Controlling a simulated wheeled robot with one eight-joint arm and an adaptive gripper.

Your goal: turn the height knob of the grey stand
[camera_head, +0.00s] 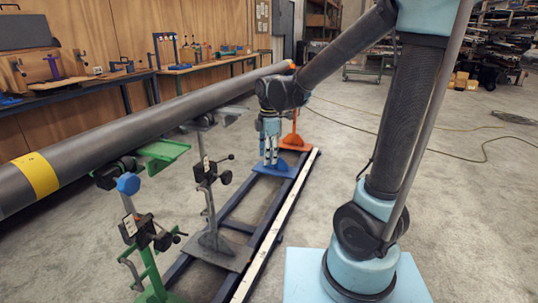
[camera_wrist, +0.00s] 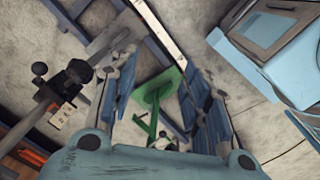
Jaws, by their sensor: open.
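The grey stand (camera_head: 209,203) stands upright under the pipe on a grey base plate, between the green stand and a blue base. Black knobs (camera_head: 225,177) stick out from the right side of its post; I cannot tell for sure which one sets the height. My gripper (camera_head: 270,163) points down to the right of and beyond these knobs, apart from them, with its fingers spread and empty. In the wrist view, the grey stand (camera_wrist: 108,42) and its black knob (camera_wrist: 40,68) are left of my gripper (camera_wrist: 162,76), outside the fingers.
The long grey pipe (camera_head: 125,125) runs overhead across the stands. The green stand (camera_head: 150,262) is nearest, and an orange stand (camera_head: 295,140) is farthest. A dark blue rail frame (camera_head: 262,228) lies along the floor. Benches (camera_head: 208,68) line the wall. Floor at right is mostly clear.

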